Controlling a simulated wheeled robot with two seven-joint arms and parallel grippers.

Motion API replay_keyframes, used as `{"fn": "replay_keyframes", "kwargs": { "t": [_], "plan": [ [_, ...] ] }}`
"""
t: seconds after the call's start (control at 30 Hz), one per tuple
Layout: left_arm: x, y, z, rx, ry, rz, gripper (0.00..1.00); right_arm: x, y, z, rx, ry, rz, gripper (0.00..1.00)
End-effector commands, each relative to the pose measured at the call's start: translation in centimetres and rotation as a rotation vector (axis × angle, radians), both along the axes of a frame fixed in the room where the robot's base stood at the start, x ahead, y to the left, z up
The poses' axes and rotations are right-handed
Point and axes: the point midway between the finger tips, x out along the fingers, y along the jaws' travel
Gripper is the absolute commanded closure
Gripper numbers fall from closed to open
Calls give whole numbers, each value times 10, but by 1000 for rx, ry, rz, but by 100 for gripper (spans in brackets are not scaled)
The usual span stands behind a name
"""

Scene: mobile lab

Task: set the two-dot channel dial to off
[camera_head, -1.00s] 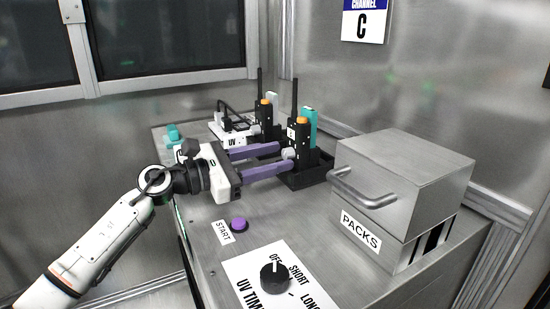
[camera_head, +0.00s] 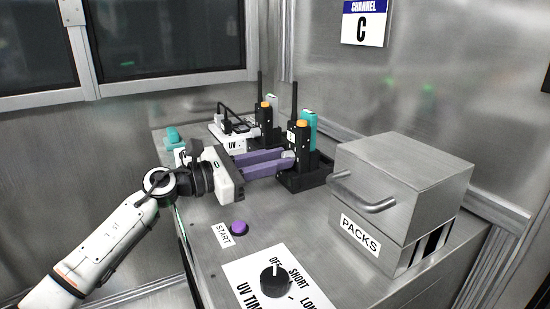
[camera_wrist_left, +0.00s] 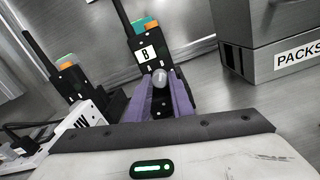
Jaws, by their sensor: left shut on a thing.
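The nearer black radio (camera_head: 299,140) has an orange top and a teal pack behind it and stands upright in a black cradle. It carries a "B" label in the left wrist view (camera_wrist_left: 146,38). A grey dial (camera_head: 288,154) sticks out of its front, and it also shows in the left wrist view (camera_wrist_left: 161,77). My left gripper (camera_head: 284,157) has its long purple fingers closed on this dial, one on each side. Dots on the dial are too small to tell. A second black radio (camera_head: 266,122) stands behind. My right gripper is not in view.
A steel PACKS box (camera_head: 400,175) with a bar handle stands to the right. A purple START button (camera_head: 239,228) and a black UV timer knob (camera_head: 274,281) are in front. A white UV unit (camera_head: 232,140) sits behind the gripper.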

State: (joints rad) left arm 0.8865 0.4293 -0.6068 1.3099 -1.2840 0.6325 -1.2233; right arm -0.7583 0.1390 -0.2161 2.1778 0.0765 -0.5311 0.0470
Motion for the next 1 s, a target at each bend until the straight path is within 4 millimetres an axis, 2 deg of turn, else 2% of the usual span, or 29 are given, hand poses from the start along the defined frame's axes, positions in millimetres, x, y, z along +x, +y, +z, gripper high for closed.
{"fn": "replay_keyframes", "kwargs": {
  "t": [0.6,1.0],
  "plan": [
    [0,0,1,-235,356,1,100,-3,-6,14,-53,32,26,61],
    [0,0,0,-304,455,0,100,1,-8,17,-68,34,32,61]
  ]
}}
